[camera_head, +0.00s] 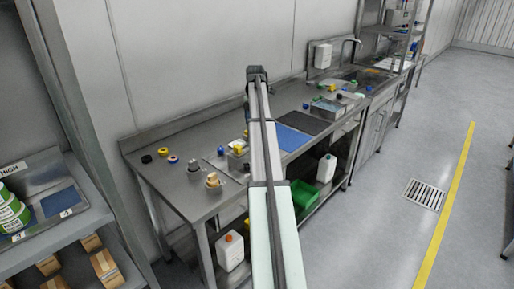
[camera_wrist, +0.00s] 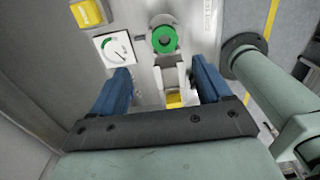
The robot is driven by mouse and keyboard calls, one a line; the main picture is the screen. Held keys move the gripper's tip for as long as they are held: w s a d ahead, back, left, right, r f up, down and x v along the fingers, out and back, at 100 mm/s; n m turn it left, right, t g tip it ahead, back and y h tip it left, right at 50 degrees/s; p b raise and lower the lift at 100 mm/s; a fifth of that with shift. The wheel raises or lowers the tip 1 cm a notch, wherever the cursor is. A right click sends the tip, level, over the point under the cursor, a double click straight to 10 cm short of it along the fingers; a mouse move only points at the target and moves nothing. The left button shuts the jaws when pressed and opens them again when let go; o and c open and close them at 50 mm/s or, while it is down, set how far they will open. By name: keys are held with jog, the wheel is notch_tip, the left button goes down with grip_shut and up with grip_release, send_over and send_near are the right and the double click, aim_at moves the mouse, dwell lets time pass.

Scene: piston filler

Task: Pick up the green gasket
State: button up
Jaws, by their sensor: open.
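Nothing is held between the fingers. The gasket lies beyond the fingertips, apart from them. In the head view I cannot make out the gasket or the fingers; my arm covers part of the bench.
A white dial gauge (camera_wrist: 117,50) and a yellow block (camera_wrist: 87,13) are close to the left finger. A small yellow part (camera_wrist: 174,101) shows between the fingers. In the head view, the steel bench (camera_head: 180,190) holds several small parts and a blue mat (camera_head: 291,138).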

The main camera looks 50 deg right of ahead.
notch_tip(320, 180, down, 5)
jog(key=shift+r, duration=0.1)
jog(key=shift+s+d+f, duration=0.1)
jog(key=shift+s+f, duration=0.1)
jog(key=shift+f, duration=1.15)
jog(key=shift+s+f, duration=0.2)
jog(key=shift+f, duration=1.1)
jog(key=shift+c, duration=0.2)
jog(key=c, duration=1.1)
